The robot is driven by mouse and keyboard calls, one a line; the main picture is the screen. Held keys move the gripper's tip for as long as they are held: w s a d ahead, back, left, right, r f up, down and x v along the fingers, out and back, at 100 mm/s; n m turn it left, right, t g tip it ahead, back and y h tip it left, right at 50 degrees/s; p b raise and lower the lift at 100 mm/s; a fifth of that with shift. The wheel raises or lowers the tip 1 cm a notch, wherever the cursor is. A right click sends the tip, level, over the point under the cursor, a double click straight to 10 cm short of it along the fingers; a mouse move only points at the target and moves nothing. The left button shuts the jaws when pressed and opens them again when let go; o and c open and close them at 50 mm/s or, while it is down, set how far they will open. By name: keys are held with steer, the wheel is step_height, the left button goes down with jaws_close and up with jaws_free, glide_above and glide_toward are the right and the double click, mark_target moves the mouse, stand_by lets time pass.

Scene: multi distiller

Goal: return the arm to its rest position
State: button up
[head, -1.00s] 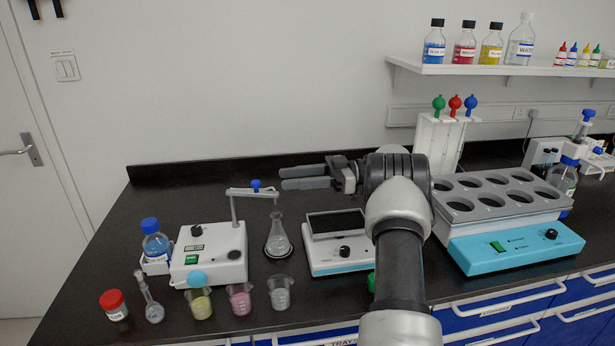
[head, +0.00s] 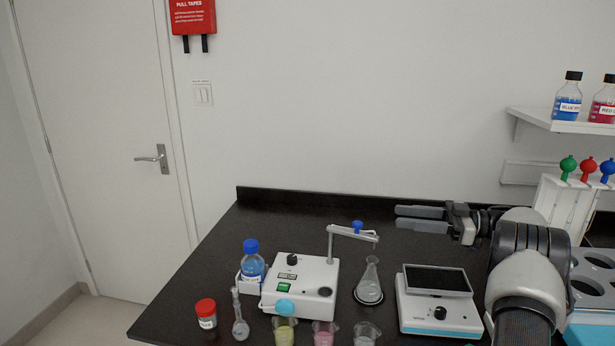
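My arm enters at the lower right of the head view. My gripper (head: 421,219) points left above the dark bench (head: 270,225), toward its back. Its two grey fingers are apart with a narrow gap, and nothing shows between them. The gripper is above and behind the balance (head: 438,312) and to the right of the stand's blue knob (head: 357,226). It appears clear of both.
A conical flask (head: 369,285) stands beside a white stirrer (head: 300,284). Several beakers, a blue bottle (head: 252,262) and a red-capped jar (head: 206,313) are in front and left. A rack (head: 566,210) and shelf (head: 560,122) are right. The back-left bench is clear.

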steer(key=w+a+r+m+t+h, duration=0.2)
steer(key=w+r+t, duration=0.25)
steer(key=r, duration=0.45)
steer(key=w+a+r+m+t+h, duration=0.1)
steer(key=w+r+t+h, duration=0.25)
steer(key=w+r, duration=0.35)
steer(key=s+r+m+t+h, duration=0.3)
steer(key=r+m+t+h, duration=0.35)
steer(key=r, duration=0.65)
steer(key=s+a+f+m+g+h, duration=0.2)
steer(key=s+a+f+g, duration=0.3)
steer(key=s+f, duration=0.7)
steer(key=s+a+f+m+g+h, duration=0.15)
steer(key=s+a+f+g, duration=0.35)
steer(key=s, duration=1.3)
steer(key=s+a+f+m+g+h, duration=0.2)
steer(key=s+a+f+g, duration=0.3)
steer(key=s+f, duration=0.7)
step_height(320, 180, up, 17)
steer(key=s+p, duration=0.1)
steer(key=p, duration=1.2)
steer(key=shift+s, duration=0.35)
